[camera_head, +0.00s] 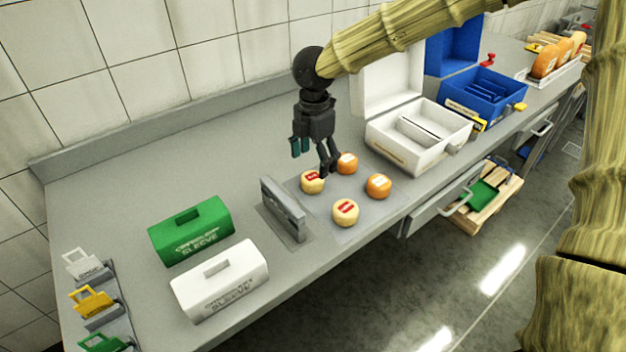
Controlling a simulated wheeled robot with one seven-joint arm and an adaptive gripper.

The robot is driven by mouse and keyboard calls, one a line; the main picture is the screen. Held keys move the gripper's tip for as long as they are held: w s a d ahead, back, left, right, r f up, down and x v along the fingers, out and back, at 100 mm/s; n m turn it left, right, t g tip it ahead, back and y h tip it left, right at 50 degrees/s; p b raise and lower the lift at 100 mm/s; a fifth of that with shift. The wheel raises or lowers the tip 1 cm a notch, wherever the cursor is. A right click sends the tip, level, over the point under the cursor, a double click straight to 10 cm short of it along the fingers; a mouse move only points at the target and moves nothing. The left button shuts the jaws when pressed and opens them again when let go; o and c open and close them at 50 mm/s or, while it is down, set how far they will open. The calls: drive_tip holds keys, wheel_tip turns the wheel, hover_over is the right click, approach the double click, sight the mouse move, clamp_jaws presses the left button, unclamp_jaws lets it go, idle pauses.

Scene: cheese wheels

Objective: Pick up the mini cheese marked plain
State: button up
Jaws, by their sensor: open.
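Several mini cheeses sit on a grey mat (378,214) on the counter. Two are pale yellow with red labels: a rear-left one (307,188) and a front one (346,220). Two are orange with pale labels: a rear one (352,168) and a right one (379,194). The label words are too small to read, so I cannot tell which is marked plain. My gripper (312,160) is open and empty, pointing down above the rear-left pale cheese and left of the rear orange one. One finger partly overlaps these cheeses in the view.
A grey upright block (283,210) stands left of the mat. Green (190,232) and white (220,283) sleeve boxes lie further left. An open white case (395,150) and a blue case (487,105) stand right and behind. The counter's rear left is clear.

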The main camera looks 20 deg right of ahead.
sight(313, 176)
drive_tip(key=w+f, duration=0.1)
drive_tip(key=f, duration=0.2)
drive_tip(key=shift+w, duration=0.4)
drive_tip(key=shift+s+f+p, duration=0.35)
drive_tip(key=shift+s+f, duration=0.25)
drive_tip(key=f, duration=0.3)
drive_tip(key=shift+w+f, duration=0.25)
drive_tip(key=shift+f, duration=0.1)
drive_tip(key=shift+s, duration=0.1)
drive_tip(key=c, duration=1.2)
